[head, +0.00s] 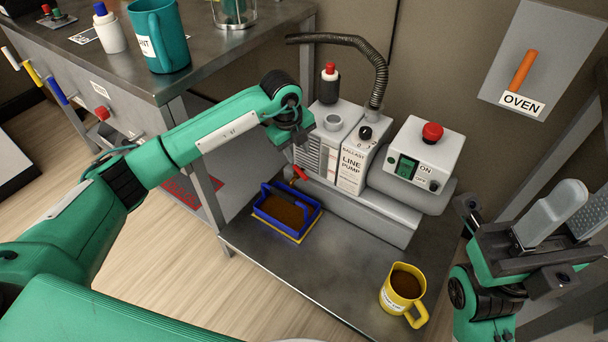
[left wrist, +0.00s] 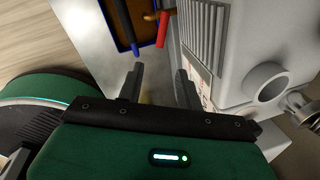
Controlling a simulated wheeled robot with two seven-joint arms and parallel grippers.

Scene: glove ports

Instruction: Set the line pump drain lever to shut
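The line pump (head: 340,150) stands on the low metal bench. Its red drain lever (head: 301,173) sticks out at the lower front, above the blue drip tray. The lever (left wrist: 162,30) also shows beyond the fingertips in the left wrist view, beside the tray's blue handle. I cannot tell which setting it marks. My left gripper (left wrist: 158,82) is open and empty, its fingers apart and short of the lever. In the head view the left gripper (head: 290,135) is above the lever, its fingers mostly hidden.
The blue tray (head: 265,222) holds brown liquid. A yellow mug (head: 402,292) stands at the bench's front right. A control box with a red button (head: 432,132) is right of the pump, and an orange OVEN lever (head: 523,71) is on the wall. The bench's front middle is clear.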

